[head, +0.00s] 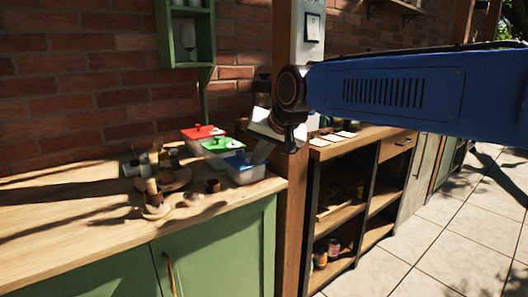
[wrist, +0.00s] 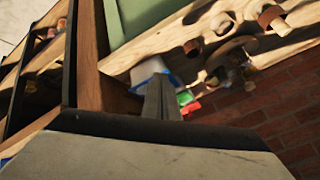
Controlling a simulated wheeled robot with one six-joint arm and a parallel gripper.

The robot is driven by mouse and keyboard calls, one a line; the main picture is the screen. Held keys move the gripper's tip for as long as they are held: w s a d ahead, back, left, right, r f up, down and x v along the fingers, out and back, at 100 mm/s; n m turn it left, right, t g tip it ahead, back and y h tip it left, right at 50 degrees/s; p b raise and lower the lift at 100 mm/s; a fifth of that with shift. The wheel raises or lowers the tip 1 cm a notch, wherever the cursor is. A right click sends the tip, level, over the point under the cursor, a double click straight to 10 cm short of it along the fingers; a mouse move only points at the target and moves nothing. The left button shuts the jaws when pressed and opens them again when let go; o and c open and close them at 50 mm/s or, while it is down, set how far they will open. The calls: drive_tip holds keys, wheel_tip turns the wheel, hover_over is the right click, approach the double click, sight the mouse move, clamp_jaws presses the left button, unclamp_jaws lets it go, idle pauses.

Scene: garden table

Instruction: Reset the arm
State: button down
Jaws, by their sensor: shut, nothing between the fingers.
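My gripper (head: 258,157) hangs in the air at the end of my blue arm, in front of the wooden post and the right end of the counter in the head view. In the wrist view my gripper (wrist: 159,80) has its fingers together, with nothing between them. The tips overlap the view of a box with a blue lid (head: 243,168), which also shows in the wrist view (wrist: 148,70). I cannot tell how far above the box they are.
Boxes with a green lid (head: 221,145) and a red lid (head: 203,131) stand behind the blue one. A brown cup (head: 213,186) and a round wooden stand (head: 177,181) with small items are left. A wooden post (head: 291,215) and open shelf (head: 345,204) are right.

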drive_tip(key=s+d+f+h, duration=0.1)
drive_tip(key=s+d+f, duration=0.35)
drive_tip(key=d, duration=0.45)
drive_tip(key=s+d+f+h, duration=0.2)
drive_tip(key=s+d+f, duration=0.3)
drive_tip(key=d, duration=0.5)
drive_tip(key=s+d+f+g, duration=0.1)
drive_tip(key=s+d+f, duration=0.4)
drive_tip(key=s, duration=0.4)
drive_tip(key=s+d+f+g+h, duration=0.1)
drive_tip(key=s+d+f, duration=0.5)
drive_tip(key=s+f, duration=0.1)
drive_tip(key=shift+s+d+f+h, duration=0.3)
drive_tip(key=shift+s+f, duration=0.1)
drive_tip(key=shift+s, duration=0.5)
